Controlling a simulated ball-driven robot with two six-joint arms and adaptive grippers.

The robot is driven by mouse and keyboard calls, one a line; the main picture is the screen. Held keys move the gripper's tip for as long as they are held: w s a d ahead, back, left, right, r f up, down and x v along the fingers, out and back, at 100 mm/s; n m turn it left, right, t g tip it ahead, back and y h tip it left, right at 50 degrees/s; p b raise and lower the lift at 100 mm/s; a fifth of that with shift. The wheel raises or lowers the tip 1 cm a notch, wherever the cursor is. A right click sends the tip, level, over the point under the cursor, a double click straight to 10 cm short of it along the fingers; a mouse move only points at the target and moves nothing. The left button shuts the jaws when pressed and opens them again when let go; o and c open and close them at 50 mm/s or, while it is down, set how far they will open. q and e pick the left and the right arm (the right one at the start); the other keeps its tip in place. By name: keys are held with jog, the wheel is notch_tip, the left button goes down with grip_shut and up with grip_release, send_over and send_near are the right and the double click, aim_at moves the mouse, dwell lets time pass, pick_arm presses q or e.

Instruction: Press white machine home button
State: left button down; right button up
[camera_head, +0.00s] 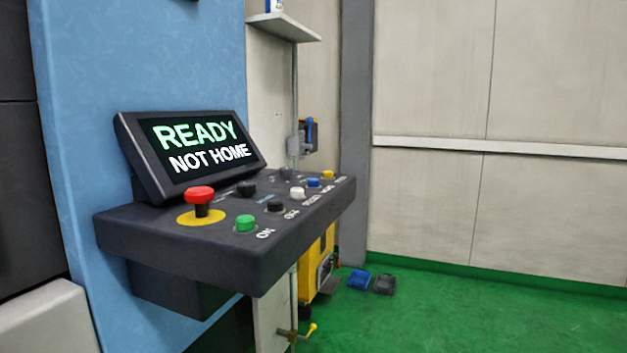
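A dark control console (190,250) juts from a blue machine panel, with a row of buttons on its top. A white button (297,193) sits in the front row between a black button (275,206) and a blue button (313,182). A green button (245,223) is nearest, by the label ON; a yellow button (328,174) is farthest. The label beside the white button is too small to read surely. The tilted screen (200,145) reads READY in green and NOT HOME in white. Neither of my grippers is in view.
A red mushroom button (200,197) stands on a yellow disc at the console's left. More dark knobs lie behind the front row. Blue and dark bins (359,279) lie on the green floor (460,310). The floor at right is clear up to the pale wall.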

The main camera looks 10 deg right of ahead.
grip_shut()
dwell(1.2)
